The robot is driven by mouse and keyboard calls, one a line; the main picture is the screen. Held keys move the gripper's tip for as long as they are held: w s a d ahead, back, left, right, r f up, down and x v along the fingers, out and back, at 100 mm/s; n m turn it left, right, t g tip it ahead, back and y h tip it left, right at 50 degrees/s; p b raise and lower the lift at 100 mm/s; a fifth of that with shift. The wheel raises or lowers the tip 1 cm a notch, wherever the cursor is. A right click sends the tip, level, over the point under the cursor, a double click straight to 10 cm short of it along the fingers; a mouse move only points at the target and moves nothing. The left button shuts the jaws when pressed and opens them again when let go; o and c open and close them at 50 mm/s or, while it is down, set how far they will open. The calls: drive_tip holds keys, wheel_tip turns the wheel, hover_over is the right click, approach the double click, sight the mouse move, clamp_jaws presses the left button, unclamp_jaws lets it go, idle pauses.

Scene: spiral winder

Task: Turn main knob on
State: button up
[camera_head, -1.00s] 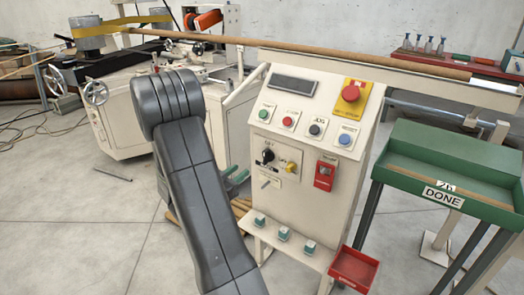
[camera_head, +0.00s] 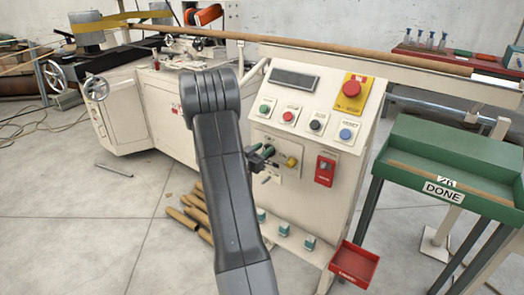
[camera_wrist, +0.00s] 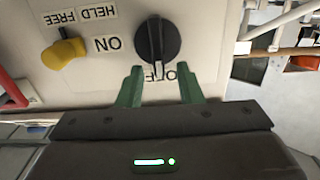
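The main knob (camera_wrist: 157,42) is a round black knob with a raised bar on the cream panel. In the wrist view, which shows the panel upside down, its bar points down at the partly covered OFF label (camera_wrist: 168,75); the ON label (camera_wrist: 108,43) is to its left. My gripper (camera_wrist: 160,72) has two green fingers, open and apart, with their tips at either side of the bar's lower end. I see no clear contact. In the head view my gripper (camera_head: 262,152) is at the panel, partly behind my arm, and largely hides the knob.
A yellow HELD/FREE knob (camera_wrist: 65,50) sits close beside the main knob. The cabinet (camera_head: 345,190) also carries several push buttons, a red emergency stop (camera_head: 352,88) and a red switch (camera_head: 325,170). A red tray (camera_head: 353,265) juts out below. A green DONE table (camera_head: 450,150) stands right.

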clamp_jaws()
